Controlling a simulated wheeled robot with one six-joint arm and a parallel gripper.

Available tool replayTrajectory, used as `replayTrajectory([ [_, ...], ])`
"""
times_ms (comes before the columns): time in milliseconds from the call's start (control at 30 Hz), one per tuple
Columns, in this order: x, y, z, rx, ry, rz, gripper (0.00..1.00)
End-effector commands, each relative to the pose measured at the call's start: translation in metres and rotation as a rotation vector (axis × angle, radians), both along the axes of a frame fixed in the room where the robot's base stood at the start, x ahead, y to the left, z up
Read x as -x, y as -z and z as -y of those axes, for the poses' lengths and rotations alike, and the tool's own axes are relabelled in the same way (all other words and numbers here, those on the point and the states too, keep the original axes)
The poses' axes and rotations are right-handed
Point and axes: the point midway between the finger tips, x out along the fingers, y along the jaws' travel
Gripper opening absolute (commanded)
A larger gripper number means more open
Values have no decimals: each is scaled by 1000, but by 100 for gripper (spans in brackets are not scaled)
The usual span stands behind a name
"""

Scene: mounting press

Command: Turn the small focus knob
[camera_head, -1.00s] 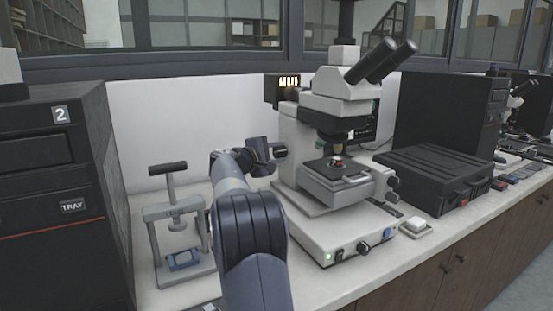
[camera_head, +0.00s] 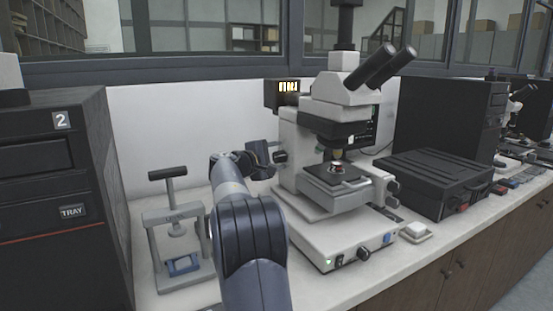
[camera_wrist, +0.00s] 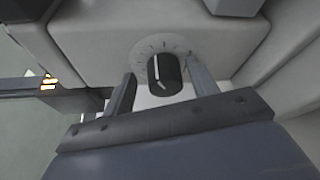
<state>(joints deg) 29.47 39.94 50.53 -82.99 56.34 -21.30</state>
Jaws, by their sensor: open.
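The small focus knob (camera_wrist: 165,75) is a black cylinder with a white pointer line. It sits on a round grey dial with tick marks, on the pale microscope body. In the wrist view my gripper (camera_wrist: 160,70) is open, with one finger on each side of the knob. A gap shows at the left finger; whether the right finger touches is unclear. In the head view my gripper (camera_head: 264,160) is at the left side of the white microscope (camera_head: 300,145), beside the dark knob (camera_head: 281,157).
A grey hand press (camera_head: 172,217) stands left of my arm. A black cabinet (camera_head: 60,190) is at the far left. The microscope stage (camera_head: 335,175) bears a small sample.

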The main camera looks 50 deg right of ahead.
Motion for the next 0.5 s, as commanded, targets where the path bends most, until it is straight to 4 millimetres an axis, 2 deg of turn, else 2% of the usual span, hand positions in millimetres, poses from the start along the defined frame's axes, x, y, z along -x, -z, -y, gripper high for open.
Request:
replayTrajectory([
  [200, 0, -46, 0, 5, -1, 6, 56],
  [267, 1, -60, 0, 9, -1, 7, 70],
  [300, 1, -69, 0, 10, -1, 9, 82],
  [500, 1, -98, -1, 13, -5, 8, 82],
])
